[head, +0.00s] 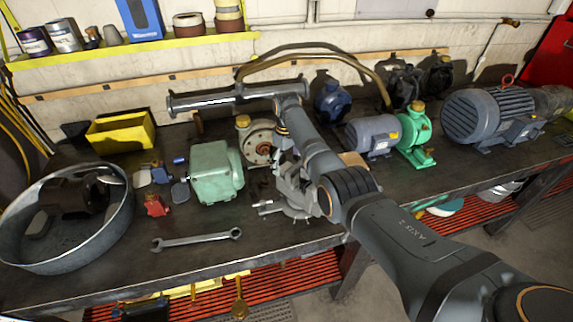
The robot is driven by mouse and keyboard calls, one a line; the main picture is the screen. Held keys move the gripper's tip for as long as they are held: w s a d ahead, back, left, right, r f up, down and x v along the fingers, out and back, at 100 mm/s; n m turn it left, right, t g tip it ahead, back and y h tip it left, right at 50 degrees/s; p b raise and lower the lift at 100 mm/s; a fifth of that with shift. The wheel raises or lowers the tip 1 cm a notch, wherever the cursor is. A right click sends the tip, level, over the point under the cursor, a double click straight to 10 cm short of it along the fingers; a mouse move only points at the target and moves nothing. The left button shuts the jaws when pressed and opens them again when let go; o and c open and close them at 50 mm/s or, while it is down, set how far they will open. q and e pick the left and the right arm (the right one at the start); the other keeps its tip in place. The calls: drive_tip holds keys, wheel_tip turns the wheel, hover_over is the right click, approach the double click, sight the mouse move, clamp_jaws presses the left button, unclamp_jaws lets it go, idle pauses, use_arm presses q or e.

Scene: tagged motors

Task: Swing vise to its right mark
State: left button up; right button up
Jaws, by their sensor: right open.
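A grey metal vise (297,198) stands near the front edge of the workbench (205,268), partly hidden behind my right forearm. Its handle end sticks out to the left, above the bench top. My right arm comes in from the lower right and reaches over the vise. My right gripper (281,150) is small in view, close behind and above the vise; it is open, and contact with the vise cannot be made out. No mark for the vise can be made out. My left gripper is not in view.
A pale green motor (215,172) stands close left of the vise. A wrench (197,241) lies in front. A round metal pan (125,213) is at the left. Behind and right are a blue-grey motor (373,135), a green pump (415,135) and a large grey motor (489,117).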

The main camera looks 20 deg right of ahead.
wheel_tip(320, 180, up, 11)
drive_tip(key=shift+r, duration=0.2)
idle(0.4)
